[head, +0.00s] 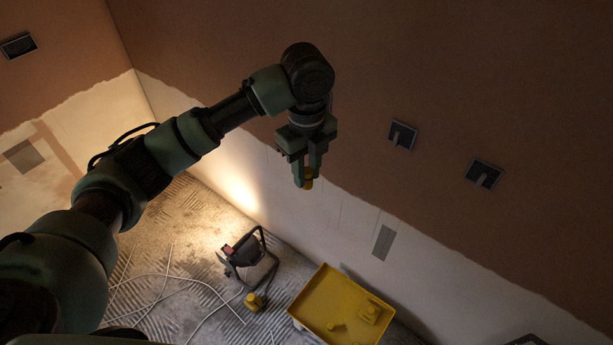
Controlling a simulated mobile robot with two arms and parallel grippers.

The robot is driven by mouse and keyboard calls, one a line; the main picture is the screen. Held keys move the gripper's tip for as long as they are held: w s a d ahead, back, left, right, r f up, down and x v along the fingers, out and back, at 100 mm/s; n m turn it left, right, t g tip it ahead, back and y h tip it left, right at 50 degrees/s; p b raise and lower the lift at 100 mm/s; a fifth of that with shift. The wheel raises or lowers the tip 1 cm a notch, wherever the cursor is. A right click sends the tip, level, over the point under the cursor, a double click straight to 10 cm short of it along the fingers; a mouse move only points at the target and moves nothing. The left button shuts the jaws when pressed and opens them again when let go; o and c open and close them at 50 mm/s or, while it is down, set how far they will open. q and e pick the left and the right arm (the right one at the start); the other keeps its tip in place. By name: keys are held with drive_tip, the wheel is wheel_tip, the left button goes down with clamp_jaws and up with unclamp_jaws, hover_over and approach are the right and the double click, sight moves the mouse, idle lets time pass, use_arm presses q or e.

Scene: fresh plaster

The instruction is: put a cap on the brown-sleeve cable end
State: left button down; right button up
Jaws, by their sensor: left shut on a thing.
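My left gripper (303,179) points down in front of the brown plastered wall, left of the wall boxes. It is shut on a small yellow cap (308,176) that shows between its fingertips. Two dark wall boxes, a nearer-centre one (402,135) and one further right (484,174), each show a short greyish stub that may be a cable end. A brown sleeve cannot be made out on either. The gripper is apart from both boxes. My right gripper is not in view.
A yellow tray (303,312) with several small yellow things stands below the wall. A work lamp (248,254) lights the corner, near a yellow item (254,301) on the floor. Pale cables cross the floor. Another wall box (18,45) is on the left wall.

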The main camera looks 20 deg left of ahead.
sight(307, 170)
use_arm(q)
drive_tip(key=shift+r, duration=4.7)
drive_tip(key=s+a+f+n+b, duration=0.2)
drive_tip(key=s+f+n+b, duration=0.5)
drive_tip(key=f+n, duration=0.4)
drive_tip(key=s+a+f+n+b, duration=0.2)
drive_tip(key=s+f+n+b, duration=0.5)
drive_tip(key=f+n, duration=0.5)
drive_tip(key=shift+n, duration=0.9)
drive_tip(key=shift+a, duration=0.1)
